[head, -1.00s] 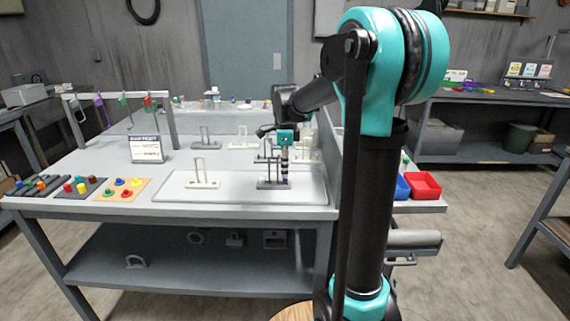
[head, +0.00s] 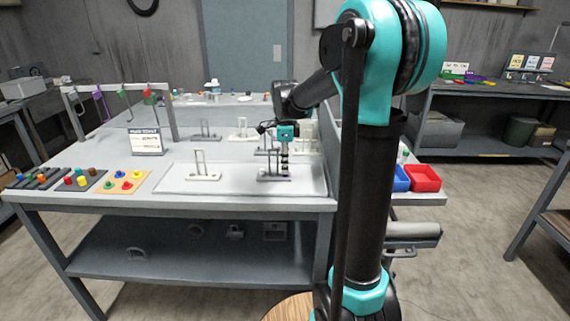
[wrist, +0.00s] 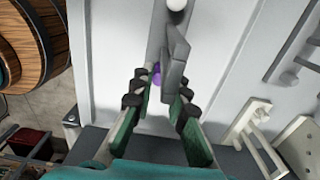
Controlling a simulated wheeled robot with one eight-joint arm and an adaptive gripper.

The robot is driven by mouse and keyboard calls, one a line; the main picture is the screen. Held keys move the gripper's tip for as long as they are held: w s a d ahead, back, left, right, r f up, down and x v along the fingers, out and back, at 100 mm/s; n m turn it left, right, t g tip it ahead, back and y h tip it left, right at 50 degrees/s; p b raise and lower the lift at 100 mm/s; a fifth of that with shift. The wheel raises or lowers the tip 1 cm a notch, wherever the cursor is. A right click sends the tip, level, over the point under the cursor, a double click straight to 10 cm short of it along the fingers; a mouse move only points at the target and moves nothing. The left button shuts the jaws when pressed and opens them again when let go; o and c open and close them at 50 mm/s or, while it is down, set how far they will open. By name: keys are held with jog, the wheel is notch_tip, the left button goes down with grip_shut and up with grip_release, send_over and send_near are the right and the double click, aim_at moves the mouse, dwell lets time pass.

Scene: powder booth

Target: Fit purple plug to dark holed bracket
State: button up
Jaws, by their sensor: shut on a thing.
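My gripper (wrist: 156,92) shows in the wrist view with its green, black-padded fingers closed around a small purple plug (wrist: 157,76). Only a bit of the plug shows between the fingertips. A dark grey bracket (wrist: 177,52) stands just beyond and beside the fingertips, partly covering them. In the head view my gripper (head: 285,168) points down at the dark bracket (head: 265,179), which stands on the pale tray near the table's front right. The plug is too small to make out there. I cannot tell whether it touches the bracket, and the bracket's hole is hidden.
A white bracket (head: 203,177) stands to the left on the same tray (head: 170,187). More upright brackets stand behind. Boards with coloured pegs (head: 123,182), a sign (head: 146,141) and a hanging rack (head: 168,112) are left. A red bin (head: 423,178) is right.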

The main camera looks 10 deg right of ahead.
jog(key=o, duration=0.9)
jog(key=shift+c, duration=0.2)
notch_tip(320, 180, up, 12)
